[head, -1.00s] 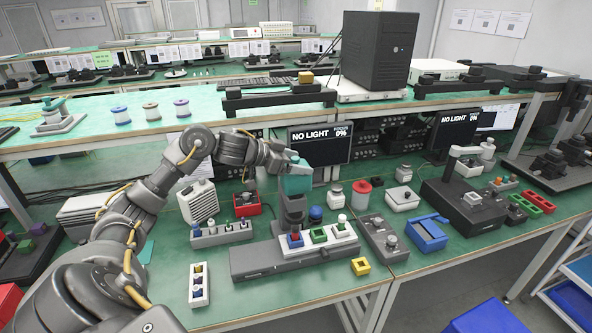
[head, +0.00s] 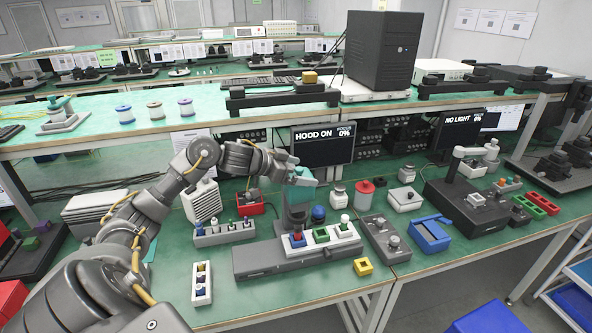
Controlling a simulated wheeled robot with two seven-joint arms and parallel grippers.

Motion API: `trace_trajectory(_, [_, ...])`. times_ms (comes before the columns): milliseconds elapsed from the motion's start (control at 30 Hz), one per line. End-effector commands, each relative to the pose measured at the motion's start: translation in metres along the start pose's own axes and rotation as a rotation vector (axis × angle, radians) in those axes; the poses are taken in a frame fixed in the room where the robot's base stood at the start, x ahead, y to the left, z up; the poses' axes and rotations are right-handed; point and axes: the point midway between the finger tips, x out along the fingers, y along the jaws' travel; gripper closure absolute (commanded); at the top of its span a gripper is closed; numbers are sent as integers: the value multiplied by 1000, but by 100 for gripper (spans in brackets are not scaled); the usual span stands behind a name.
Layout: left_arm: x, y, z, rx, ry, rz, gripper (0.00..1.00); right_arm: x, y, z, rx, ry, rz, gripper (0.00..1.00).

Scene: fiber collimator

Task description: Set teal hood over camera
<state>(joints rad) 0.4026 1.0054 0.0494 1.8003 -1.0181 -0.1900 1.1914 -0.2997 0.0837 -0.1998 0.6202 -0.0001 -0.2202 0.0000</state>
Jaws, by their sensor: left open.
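The teal hood (head: 299,194) sits at the top of a dark grey upright post (head: 297,217), over the place of the camera. The camera itself is hidden under it. My left gripper (head: 303,177) comes in from the left and is open, right at the hood's top. I cannot tell whether its fingers still touch the hood. The post rises from the grey base (head: 262,258) on the green bench. The monitor (head: 322,146) behind reads "HOOD ON" and "FOCUS 0%". My right gripper is not in view.
A grey control box (head: 384,238), blue box (head: 429,235) and yellow block (head: 363,267) lie to the right. A shelf (head: 250,125) runs above and behind. A strip of bench near the front edge is clear.

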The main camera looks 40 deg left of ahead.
Motion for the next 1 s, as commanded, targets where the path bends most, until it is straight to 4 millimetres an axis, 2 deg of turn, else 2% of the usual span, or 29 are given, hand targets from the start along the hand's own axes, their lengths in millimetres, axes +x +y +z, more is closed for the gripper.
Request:
trace_trajectory(167, [-14,-1,2,3,0,-2,2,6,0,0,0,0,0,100])
trace_trajectory(400, [-64,0,5,6,-5,-2,2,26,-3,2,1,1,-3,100])
trace_trajectory(600, [-96,0,2,1,-1,0,2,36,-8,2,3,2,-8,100])
trace_trajectory(800, [-114,0,0,1,0,1,2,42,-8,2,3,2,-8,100])
trace_trajectory(1000, [-121,0,-1,0,0,-1,2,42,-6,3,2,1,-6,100])
